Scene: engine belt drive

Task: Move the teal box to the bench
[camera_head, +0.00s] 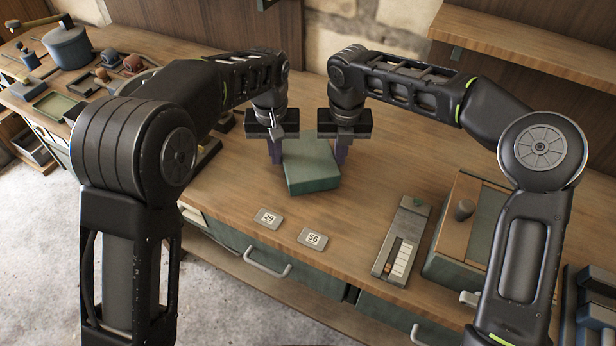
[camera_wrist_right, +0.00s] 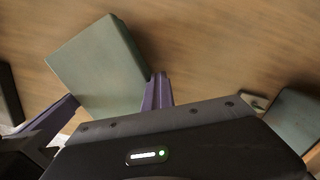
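The teal box (camera_head: 312,170) is at the middle of the wooden bench (camera_head: 385,170), between my two grippers. I cannot tell whether it rests on the wood or hangs just above it. My left gripper (camera_head: 275,152) is at its left side, its purple fingers together in one narrow piece. My right gripper (camera_head: 341,152) is at its right side, fingers also together. In the right wrist view the right fingers (camera_wrist_right: 157,92) are beside the teal box (camera_wrist_right: 100,68), and another purple finger is at its far side. Contact with the box sides is hard to confirm.
Number tags 29 (camera_head: 268,218) and 56 (camera_head: 313,239) lie in front of the box. A grey device (camera_head: 402,240) and a wood-topped green box (camera_head: 463,225) stand at the right. A blue pot (camera_head: 68,46) and tools are on the left. Bare wood lies around the teal box.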

